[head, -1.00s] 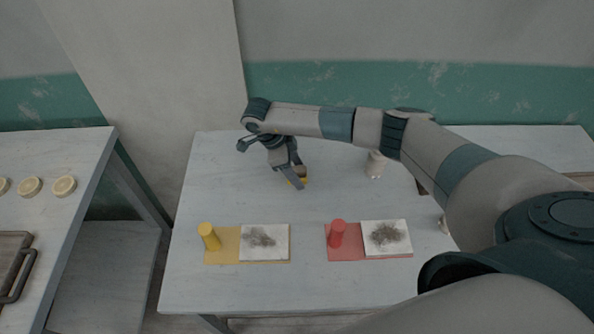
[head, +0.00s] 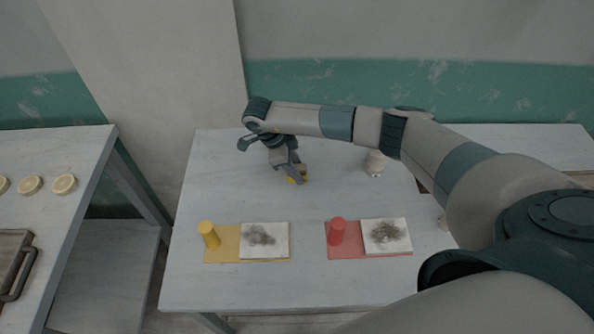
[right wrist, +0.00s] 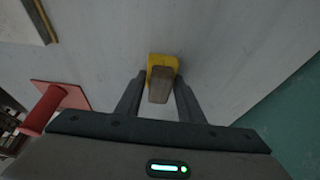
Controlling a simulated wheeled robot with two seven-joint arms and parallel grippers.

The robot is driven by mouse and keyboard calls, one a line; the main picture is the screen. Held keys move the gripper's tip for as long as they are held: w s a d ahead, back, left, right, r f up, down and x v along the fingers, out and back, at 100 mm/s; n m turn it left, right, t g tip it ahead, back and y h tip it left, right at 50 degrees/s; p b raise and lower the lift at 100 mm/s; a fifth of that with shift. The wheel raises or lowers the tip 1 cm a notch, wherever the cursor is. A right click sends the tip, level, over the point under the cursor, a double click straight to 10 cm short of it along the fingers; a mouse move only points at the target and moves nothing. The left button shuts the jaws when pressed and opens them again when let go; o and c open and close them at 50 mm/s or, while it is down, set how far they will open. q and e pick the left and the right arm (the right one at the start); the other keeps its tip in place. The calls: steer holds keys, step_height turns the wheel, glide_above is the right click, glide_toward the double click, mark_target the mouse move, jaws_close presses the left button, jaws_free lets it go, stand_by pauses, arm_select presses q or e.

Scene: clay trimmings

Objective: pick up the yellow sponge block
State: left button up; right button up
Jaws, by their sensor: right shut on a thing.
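The yellow sponge block (head: 293,180) is at the fingertips of my right gripper (head: 297,174), over the back middle of the table. In the right wrist view the block (right wrist: 171,59) shows yellow with a brown part (right wrist: 161,84) on the near side, between the two fingers (right wrist: 158,97). My right gripper is shut on it. The fingers hide part of the block in the head view. I cannot tell whether the block touches the table. My left gripper is not in view.
Each mat bears a smudged white tile (head: 264,241). A pale figure-like object (head: 375,163) stands right of the gripper.

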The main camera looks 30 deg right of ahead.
mark_target(304, 167)
steer(key=shift+r, duration=0.1)
steer(key=shift+r+b, duration=0.4)
steer(key=shift+r, duration=0.05)
steer(key=r, duration=0.1)
steer(key=r+b, duration=0.1)
steer(key=r, duration=0.1)
steer(key=shift+s+d+r+b, duration=0.1)
steer(key=shift+s+d+b, duration=0.15)
steer(key=shift+d+b, duration=0.1)
steer(key=s+d+r+b, duration=0.3)
steer(key=s+d+r, duration=0.3)
steer(key=s+d, duration=0.1)
steer(key=shift+s+d+r, duration=0.3)
steer(key=shift+s+r, duration=0.05)
steer(key=o, duration=0.5)
steer(key=shift+c, duration=0.2)
steer(key=c, duration=0.3)
